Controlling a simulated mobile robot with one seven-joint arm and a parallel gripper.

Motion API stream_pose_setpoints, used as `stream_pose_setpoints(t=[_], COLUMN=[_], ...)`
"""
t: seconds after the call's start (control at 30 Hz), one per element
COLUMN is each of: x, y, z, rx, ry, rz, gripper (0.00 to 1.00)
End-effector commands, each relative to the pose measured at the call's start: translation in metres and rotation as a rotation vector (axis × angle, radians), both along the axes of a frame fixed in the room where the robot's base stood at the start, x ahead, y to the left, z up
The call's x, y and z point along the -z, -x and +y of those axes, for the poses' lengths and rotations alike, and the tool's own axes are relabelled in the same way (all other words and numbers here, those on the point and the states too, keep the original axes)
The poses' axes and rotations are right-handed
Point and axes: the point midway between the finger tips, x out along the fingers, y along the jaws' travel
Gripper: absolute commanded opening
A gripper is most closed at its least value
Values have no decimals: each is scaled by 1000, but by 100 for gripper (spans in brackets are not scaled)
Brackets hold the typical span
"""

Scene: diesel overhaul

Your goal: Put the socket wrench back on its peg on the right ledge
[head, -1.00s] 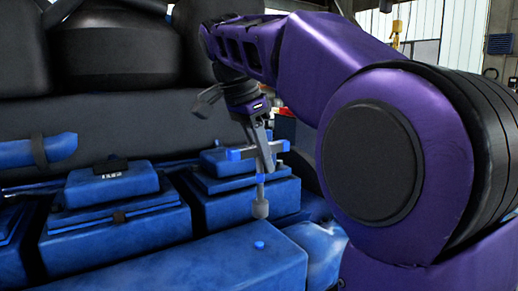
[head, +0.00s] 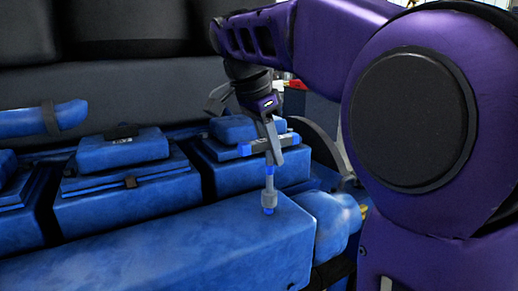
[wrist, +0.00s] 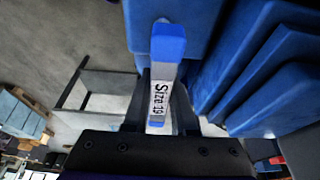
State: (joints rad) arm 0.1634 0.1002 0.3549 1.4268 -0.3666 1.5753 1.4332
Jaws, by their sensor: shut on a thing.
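The socket wrench (head: 270,183) has a grey crossbar handle with blue ends, and a grey shaft with a blue band that hangs roughly upright to a grey socket. My gripper (head: 272,140) is shut on the handle. In the wrist view, the handle (wrist: 158,97) with its "Size 19" label and blue end lies between the fingers of my gripper (wrist: 160,78). The small blue peg (head: 269,211) stands on the blue right ledge (head: 190,245), directly below the socket. The peg's lower part shows; I cannot tell whether the socket is around its top or just above it.
Blue engine covers (head: 125,200) stand in a row behind the ledge. A blue rounded part (head: 335,215) lies past the ledge's right end. The ledge top left of the peg is clear. The wrist view shows grey floor (wrist: 60,40) and a grey frame (wrist: 95,85).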

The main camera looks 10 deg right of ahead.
Motion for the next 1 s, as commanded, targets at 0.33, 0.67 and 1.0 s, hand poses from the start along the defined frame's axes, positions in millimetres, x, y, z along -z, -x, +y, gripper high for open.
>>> stream_pose_setpoints(t=[0.33,0.67,1.0], x=[-1,7,20], y=[0,0,1], z=[1,2,1], rx=[-1,-1,0], ry=[0,0,1], rz=[-2,-2,-1], gripper=[0,0,0])
